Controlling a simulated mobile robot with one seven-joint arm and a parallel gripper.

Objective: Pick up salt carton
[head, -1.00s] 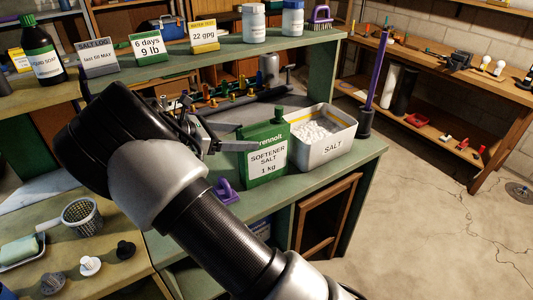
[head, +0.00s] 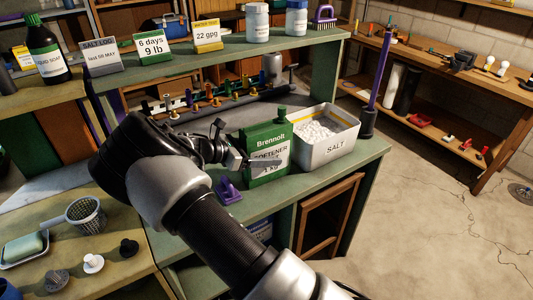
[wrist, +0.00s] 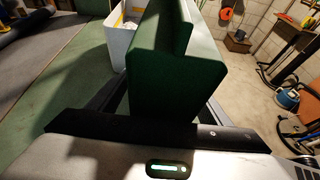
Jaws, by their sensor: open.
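The green salt carton (head: 272,138), labelled "Brennolt softener salt 1 kg", stands upright on the green bench, left of the white salt bin. My gripper (head: 248,160) is at its left side, with one finger crossing the front label. In the wrist view the carton (wrist: 162,75) stands between the two open fingers of my gripper (wrist: 162,108), one on each side. I cannot tell whether either finger touches it. The far finger is hidden behind the carton in the head view.
A purple clip (head: 229,190) lies in front on the bench. A purple rod (head: 379,75) stands in a dark holder behind the bin. A raised shelf (head: 200,62) carries signs and bottles.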

